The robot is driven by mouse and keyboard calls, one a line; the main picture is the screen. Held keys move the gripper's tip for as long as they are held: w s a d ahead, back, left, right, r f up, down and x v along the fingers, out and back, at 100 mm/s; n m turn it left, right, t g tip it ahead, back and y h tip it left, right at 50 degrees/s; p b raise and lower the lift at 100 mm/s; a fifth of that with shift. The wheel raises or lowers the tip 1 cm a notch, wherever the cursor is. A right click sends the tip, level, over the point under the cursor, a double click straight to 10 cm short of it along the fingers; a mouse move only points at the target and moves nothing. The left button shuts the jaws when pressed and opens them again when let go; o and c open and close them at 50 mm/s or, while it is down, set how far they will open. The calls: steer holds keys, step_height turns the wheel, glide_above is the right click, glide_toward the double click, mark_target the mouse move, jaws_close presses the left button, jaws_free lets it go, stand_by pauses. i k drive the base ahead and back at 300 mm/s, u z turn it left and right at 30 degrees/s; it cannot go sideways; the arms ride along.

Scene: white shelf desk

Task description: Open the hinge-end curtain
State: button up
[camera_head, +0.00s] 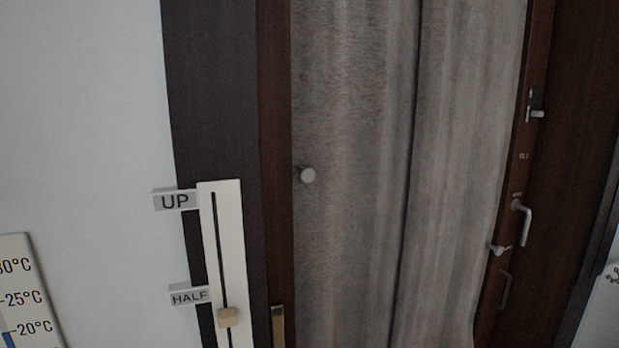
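Two grey-brown curtain panels hang side by side in a dark brown wooden frame. The left curtain panel (350,110) has a round pale knob (308,175) at its left edge. A brass-coloured strip (278,326), perhaps a hinge, is on the frame at lower left, beside this panel. The right curtain panel (462,130) has a pale knob (498,249) at its lower right edge. The panels meet at a narrow dark line and cover the opening that shows. Their tops and bottoms are outside the picture. My gripper is not in view.
A lever handle (522,220) and a small latch (536,113) stick out from the right wooden stile. A white slider panel (226,255) with UP and HALF labels and a wooden knob (229,318) is at left. A thermometer (22,290) is at lower left.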

mark_target(355, 64)
steer(key=u, duration=0.9)
steer(key=k, duration=0.65)
steer(key=u, duration=1)
